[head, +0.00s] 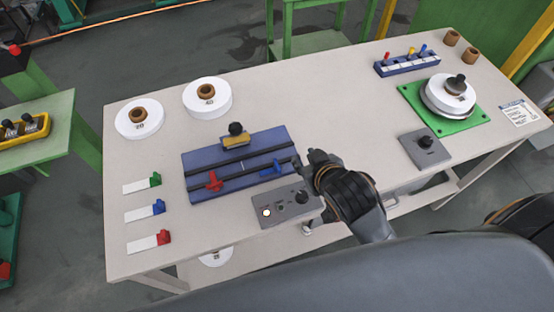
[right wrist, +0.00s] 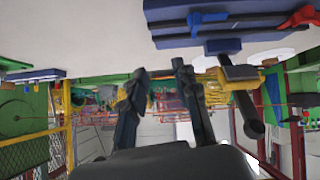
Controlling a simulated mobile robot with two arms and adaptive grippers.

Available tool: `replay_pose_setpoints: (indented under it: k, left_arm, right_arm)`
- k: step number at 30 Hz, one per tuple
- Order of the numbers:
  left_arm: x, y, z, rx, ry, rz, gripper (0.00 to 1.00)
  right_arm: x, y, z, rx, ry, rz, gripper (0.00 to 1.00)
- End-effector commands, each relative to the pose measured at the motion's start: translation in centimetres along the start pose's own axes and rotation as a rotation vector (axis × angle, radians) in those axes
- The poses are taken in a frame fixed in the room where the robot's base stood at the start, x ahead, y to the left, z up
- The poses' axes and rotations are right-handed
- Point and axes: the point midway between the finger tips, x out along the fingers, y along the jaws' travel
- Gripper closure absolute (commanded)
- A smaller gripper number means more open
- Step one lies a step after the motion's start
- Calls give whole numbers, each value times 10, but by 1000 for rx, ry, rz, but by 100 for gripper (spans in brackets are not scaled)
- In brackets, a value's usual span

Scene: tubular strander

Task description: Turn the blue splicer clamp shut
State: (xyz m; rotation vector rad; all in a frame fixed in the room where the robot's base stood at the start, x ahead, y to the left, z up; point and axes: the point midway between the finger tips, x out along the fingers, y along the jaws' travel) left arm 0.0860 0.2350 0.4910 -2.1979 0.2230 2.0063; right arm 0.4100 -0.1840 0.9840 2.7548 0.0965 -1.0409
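The blue splicer clamp (head: 271,171) sits at the right end of the dark blue splicer plate (head: 199,161) on the table. It also shows at the top of the right wrist view (right wrist: 205,20), where the picture is upside down. A red clamp (head: 213,181) is on the same plate to its left. A yellow block with a black knob (head: 236,136) is at the plate's back edge. My right gripper (head: 303,162) is just right of the blue clamp, apart from it. In the right wrist view its fingers (right wrist: 160,70) are spread and empty. My left gripper is not in view.
A grey control box (head: 285,206) lies in front of the plate, close to my right gripper. White spools (head: 207,97) stand behind. Coloured tags (head: 146,211) lie at left. A green-based stand (head: 466,119) and a second grey box (head: 425,147) are at right. The middle back of the table is clear.

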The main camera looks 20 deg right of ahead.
Motion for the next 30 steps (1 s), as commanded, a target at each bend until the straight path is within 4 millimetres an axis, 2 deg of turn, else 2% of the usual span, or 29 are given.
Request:
replay_pose_setpoints:
  k: [1,4,7,9,10,12,14,16,18,20,21,23,24,26,27,29,30]
  left_arm:
    - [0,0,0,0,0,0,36]
    - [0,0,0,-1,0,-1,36]
    - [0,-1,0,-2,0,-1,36]
    - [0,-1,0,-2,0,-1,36]
    - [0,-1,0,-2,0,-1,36]
    - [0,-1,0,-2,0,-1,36]
    - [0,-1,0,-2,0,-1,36]
    - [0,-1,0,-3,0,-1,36]
    - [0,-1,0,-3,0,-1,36]
    - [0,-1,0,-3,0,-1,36]
    - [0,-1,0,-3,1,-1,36]
    - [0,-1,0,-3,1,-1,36]
    - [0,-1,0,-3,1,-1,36]
    - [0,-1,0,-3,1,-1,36]
    - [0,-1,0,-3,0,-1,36]
    - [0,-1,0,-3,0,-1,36]
    - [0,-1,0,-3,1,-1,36]
  right_arm:
    - [3,-1,-32,-18,105,12,70]
    - [-1,-8,-101,-57,346,27,70]
    - [-24,-27,-180,-125,645,15,70]
    - [-55,-51,-233,-202,883,-22,70]
    - [-71,-64,-253,-244,987,-45,70]
    - [-110,-99,-285,-357,1212,-117,70]
    - [-144,-132,-299,-476,1387,-197,70]
    - [-177,-172,-298,-643,1563,-310,70]
    - [-200,-209,-281,-840,1698,-440,70]
    - [-210,-236,-257,-1033,1773,-563,70]
    - [-210,-250,-237,-1174,1798,-648,70]
    - [-201,-263,-204,-1398,1794,-778,70]
    - [-189,-266,-182,-1555,1761,-862,70]
    - [-164,-260,-150,-1795,1661,-983,70]
    - [-143,-250,-131,-1954,1560,-1055,70]
    - [-110,-224,-109,-2177,1363,-1143,70]
    - [-88,-202,-99,-2306,1208,-1187,70]
